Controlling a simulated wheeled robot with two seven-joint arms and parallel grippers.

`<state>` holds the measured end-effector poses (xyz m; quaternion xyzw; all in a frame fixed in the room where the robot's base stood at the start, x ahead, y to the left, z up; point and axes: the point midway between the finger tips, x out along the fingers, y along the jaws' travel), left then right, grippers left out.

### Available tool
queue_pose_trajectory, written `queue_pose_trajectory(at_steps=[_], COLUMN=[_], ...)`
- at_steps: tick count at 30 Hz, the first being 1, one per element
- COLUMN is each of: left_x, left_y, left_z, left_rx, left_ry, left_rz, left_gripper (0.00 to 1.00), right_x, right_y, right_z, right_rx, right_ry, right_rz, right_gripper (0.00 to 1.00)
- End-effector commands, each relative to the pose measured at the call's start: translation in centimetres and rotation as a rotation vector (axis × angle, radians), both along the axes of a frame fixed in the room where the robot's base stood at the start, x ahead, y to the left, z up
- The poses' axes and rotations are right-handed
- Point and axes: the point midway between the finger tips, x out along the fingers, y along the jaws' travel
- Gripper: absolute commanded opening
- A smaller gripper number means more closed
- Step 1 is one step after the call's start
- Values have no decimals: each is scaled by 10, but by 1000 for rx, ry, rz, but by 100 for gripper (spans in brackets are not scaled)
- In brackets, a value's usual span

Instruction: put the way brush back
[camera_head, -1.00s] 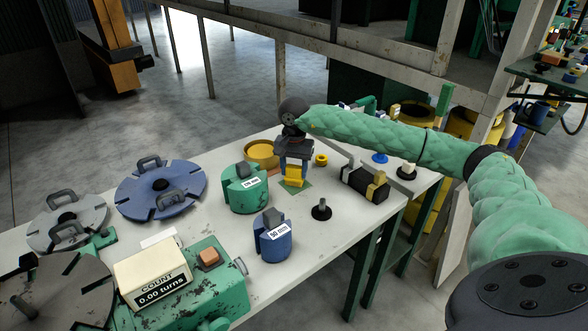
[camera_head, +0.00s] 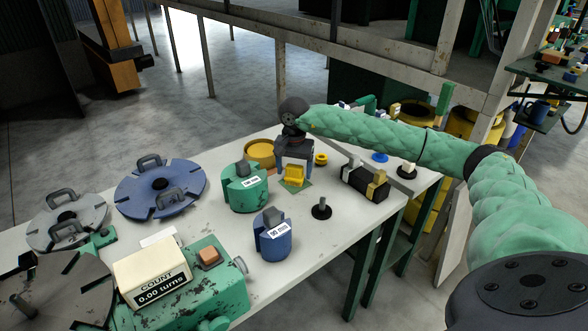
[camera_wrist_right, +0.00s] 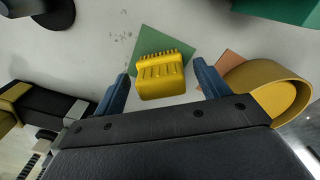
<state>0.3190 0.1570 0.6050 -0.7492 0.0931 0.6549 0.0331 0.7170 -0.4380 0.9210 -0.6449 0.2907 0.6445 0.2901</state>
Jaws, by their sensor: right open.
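The yellow way brush (camera_head: 294,175) sits on a small green square (camera_head: 297,187) on the white table. In the right wrist view the brush (camera_wrist_right: 160,76) covers the near part of the green square (camera_wrist_right: 155,40), with its bristle-like teeth toward the top of the picture. My right gripper (camera_head: 294,163) is above the brush, pointing down. Its two blue-grey fingers (camera_wrist_right: 161,84) are open, one on each side of the brush, with a gap on both sides. The brush's underside is hidden. My left gripper is in neither view.
A yellow ring (camera_head: 321,159) lies close right.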

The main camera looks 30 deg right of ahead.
Motion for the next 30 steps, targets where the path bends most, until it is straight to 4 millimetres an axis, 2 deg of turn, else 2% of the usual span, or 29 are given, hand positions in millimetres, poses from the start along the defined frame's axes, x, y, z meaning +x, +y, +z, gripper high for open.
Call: queue_pose_trajectory(at_steps=[11,30], left_x=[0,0], left_y=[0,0], left_z=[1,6], left_rx=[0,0], left_ry=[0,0], left_rz=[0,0], left_gripper=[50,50], right_x=[0,0], right_y=[0,0], right_z=[2,21], right_rx=[0,-1], right_ry=[0,-1], right_rz=[0,0], right_gripper=[74,74])
